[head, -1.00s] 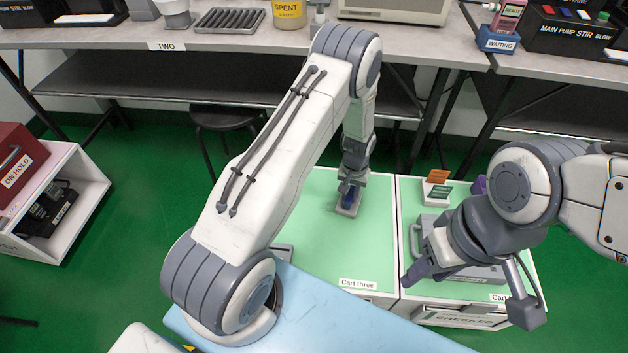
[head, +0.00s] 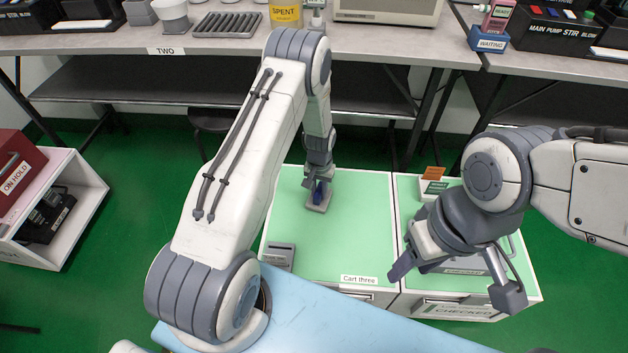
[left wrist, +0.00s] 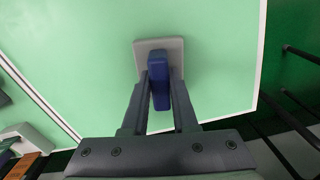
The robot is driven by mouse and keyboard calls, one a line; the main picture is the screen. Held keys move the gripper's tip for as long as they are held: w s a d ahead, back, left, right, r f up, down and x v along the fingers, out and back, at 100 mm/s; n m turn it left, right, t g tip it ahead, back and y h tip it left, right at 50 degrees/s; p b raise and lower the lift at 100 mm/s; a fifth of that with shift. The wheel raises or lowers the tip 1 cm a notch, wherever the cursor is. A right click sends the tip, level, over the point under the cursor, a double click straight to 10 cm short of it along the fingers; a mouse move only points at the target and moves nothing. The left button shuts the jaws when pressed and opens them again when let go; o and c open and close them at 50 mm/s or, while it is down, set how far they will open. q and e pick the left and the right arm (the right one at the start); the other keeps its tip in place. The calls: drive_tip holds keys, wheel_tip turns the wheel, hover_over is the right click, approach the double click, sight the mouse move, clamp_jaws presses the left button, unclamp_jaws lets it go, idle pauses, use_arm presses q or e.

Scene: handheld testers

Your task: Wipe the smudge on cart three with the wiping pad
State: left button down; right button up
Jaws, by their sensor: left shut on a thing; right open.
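The wiping pad (head: 319,207) has a flat grey base and a blue grip. My left gripper (head: 319,184) is shut on the blue grip. The pad is at the far part of the green top of cart three (head: 345,235), flat on it or just above it. In the left wrist view the pad (left wrist: 178,50) shows beyond the fingers (left wrist: 160,82), with clear green top around it. I see no smudge in either view; the pad or my arm may hide it. My right gripper (head: 400,267) is open and empty, over the neighbouring cart's near left side.
A grey handheld tester (head: 281,255) lies at cart three's near left. The neighbouring cart on the right (head: 405,195) carries a grey case and a holder with orange and green cards (head: 433,183). A workbench (head: 240,50) runs behind.

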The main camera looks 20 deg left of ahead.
use_arm(q)
drive_tip(key=shift+w+d+r+p, duration=0.1)
drive_tip(key=shift+r+p, duration=0.1)
drive_tip(key=shift+r, duration=0.45)
drive_tip(key=shift+w+d+r+p, duration=0.1)
drive_tip(key=shift+r+p, duration=0.05)
drive_tip(key=shift+r, duration=0.45)
drive_tip(key=shift+s+a+r+p, duration=0.15)
drive_tip(key=shift+r+p, duration=0.5)
wheel_tip(320, 180, up, 4)
drive_tip(key=p, duration=0.3)
drive_tip(key=shift+r, duration=0.15)
